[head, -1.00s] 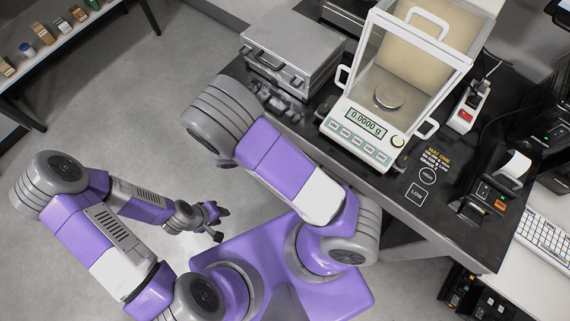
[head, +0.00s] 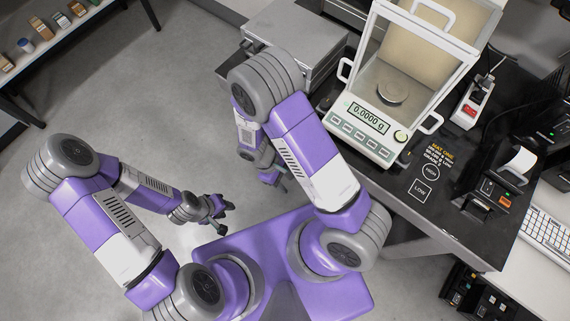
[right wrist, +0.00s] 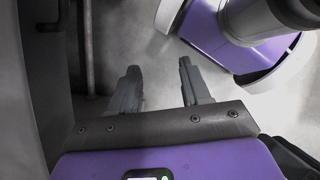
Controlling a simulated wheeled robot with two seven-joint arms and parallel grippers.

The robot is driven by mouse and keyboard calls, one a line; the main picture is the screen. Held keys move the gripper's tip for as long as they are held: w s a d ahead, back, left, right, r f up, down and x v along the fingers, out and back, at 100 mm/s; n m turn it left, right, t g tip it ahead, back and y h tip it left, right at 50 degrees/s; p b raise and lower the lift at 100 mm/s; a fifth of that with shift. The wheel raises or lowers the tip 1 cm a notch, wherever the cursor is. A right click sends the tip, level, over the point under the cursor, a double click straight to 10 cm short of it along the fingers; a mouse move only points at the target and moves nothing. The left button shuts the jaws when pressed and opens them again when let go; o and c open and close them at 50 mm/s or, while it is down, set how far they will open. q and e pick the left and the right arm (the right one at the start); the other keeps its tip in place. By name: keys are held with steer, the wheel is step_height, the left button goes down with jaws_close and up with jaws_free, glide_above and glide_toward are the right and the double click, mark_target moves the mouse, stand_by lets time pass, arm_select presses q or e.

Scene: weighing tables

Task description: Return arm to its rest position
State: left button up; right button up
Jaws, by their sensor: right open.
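My right arm is folded, with its purple forearm hanging down beside the front edge of the black table (head: 395,208). My right gripper (head: 280,181) is small and partly hidden by the arm in the head view. In the right wrist view its two dark fingers (right wrist: 158,85) stand apart with nothing between them, over grey floor. My left gripper (head: 223,214) is over the floor at the left of my base, its fingers apart and empty.
The balance (head: 367,117) stands on the table with its display at 0.0000 g and an empty pan. A grey metal case (head: 290,38) lies behind my right elbow. A power strip (head: 471,104) and a small printer (head: 495,185) are further right. The floor at left is clear.

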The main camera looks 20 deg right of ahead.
stand_by(0.3)
steer(key=shift+s+a+f+m+t+y, duration=0.1)
steer(key=shift+a+f+m+t+y, duration=0.45)
steer(key=shift+m+y, duration=1.05)
steer(key=shift+s+a+f+m+t+y, duration=0.2)
steer(key=shift+f+m+t+y, duration=0.8)
steer(key=shift+m, duration=1.05)
steer(key=shift+s+a+f+m+t+y, duration=0.1)
steer(key=shift+a+f+m+t+y, duration=0.4)
steer(key=shift+m+y, duration=1.15)
steer(key=shift+w+d+f+h, duration=0.1)
steer(key=shift+d+h, duration=0.05)
steer(key=shift+h, duration=0.1)
